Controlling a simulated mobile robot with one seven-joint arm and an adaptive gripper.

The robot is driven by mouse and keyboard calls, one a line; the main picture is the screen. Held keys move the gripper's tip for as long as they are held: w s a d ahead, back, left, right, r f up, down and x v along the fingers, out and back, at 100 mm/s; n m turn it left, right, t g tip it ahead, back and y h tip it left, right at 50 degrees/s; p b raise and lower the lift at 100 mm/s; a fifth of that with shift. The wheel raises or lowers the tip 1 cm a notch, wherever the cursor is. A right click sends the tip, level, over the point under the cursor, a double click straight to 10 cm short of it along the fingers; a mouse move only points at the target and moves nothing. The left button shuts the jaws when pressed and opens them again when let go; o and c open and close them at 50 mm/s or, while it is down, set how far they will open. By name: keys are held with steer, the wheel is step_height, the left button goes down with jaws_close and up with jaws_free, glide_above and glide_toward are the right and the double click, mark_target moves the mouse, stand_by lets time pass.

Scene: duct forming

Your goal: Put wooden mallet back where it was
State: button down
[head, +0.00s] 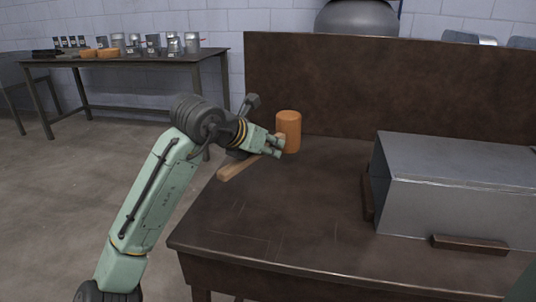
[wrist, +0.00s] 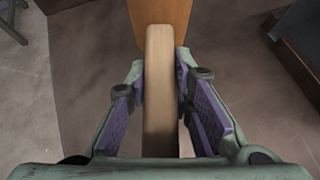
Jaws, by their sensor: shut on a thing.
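The wooden mallet has an orange-brown cylindrical head (head: 288,132) and a pale wooden handle (head: 238,168). In the head view it is at the back left of the dark workbench (head: 290,215), with the head on the right and the handle slanting down to the left. My gripper (head: 277,146) is at the handle close to the head. In the wrist view the handle (wrist: 158,90) runs between the two purple-padded fingers of my gripper (wrist: 172,105), and the mallet head (wrist: 160,12) shows at the top. I cannot tell whether the mallet touches the bench.
A grey sheet-metal duct (head: 455,190) stands on the right of the bench, with a wooden block (head: 468,244) at its front. A brown backboard (head: 400,85) rises behind. The bench's middle is clear. A side table (head: 140,58) with cans stands at the far left.

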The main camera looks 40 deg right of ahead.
steer(key=shift+w+d, duration=0.25)
steer(key=shift+w, duration=0.25)
steer(key=shift+f, duration=1.7)
steer(key=shift+f, duration=0.35)
steer(key=c, duration=1.4)
jaws_free()
